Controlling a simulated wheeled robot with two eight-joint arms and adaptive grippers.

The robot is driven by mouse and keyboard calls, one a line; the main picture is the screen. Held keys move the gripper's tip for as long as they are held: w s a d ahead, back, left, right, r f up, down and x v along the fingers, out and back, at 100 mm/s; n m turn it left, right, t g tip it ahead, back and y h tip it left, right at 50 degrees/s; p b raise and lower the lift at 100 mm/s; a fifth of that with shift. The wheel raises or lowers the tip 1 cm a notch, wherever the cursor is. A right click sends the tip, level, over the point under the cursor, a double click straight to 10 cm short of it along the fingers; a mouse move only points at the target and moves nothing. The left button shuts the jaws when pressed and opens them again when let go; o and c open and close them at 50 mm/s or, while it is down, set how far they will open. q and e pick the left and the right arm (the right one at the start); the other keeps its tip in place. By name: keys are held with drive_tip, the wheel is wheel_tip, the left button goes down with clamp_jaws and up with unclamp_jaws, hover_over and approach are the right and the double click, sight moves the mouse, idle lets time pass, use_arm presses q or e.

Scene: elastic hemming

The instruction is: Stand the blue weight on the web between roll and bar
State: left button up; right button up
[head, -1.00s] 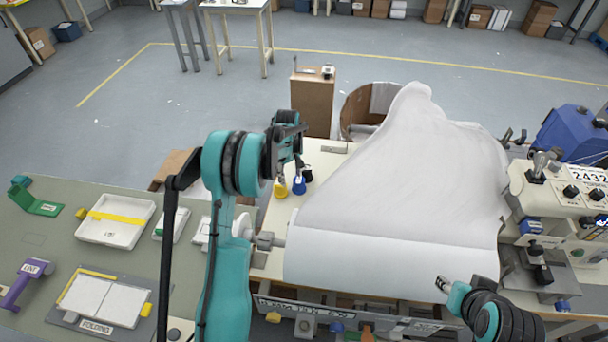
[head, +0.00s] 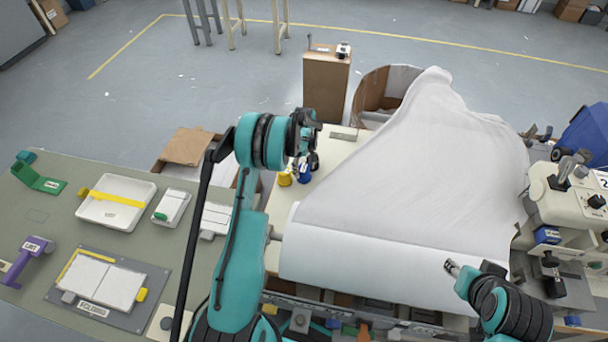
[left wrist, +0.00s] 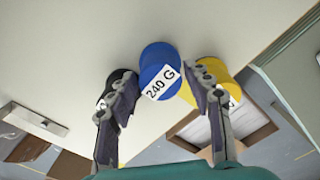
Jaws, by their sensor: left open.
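The blue weight (head: 304,173) stands on the cream table left of the white web (head: 420,170). In the left wrist view the blue weight (left wrist: 158,62) carries a "240 G" label. My left gripper (head: 303,152) is open above it, its fingers (left wrist: 163,80) to either side of the weight in that view; contact cannot be judged. A yellow weight (head: 285,179) and a black weight (left wrist: 122,77) flank it. The web drapes from the back down to the front roll (head: 370,265); I cannot make out the bar. My right gripper (head: 452,267) is over the web's front right; its jaw state is unclear.
A white tray (head: 117,222) and a folding board (head: 135,318) lie on the green table at left. A cardboard box (head: 326,85) and a round bin (head: 372,90) stand behind. A sewing machine (head: 565,205) is at right.

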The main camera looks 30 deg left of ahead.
sight(306, 168)
use_arm(q)
drive_tip(key=shift+f, duration=0.1)
clamp_jaws()
drive_tip(key=shift+r, duration=0.45)
drive_tip(key=r, duration=0.2)
drive_tip(key=r+p, duration=0.1)
drive_tip(key=shift+d+r, duration=0.35)
drive_tip(key=shift+r, duration=0.05)
drive_tip(key=d+r+p, duration=0.1)
drive_tip(key=d+r, duration=0.5)
drive_tip(key=d, duration=0.5)
drive_tip(key=shift+s+r, duration=0.2)
drive_tip(key=shift+s, duration=0.05)
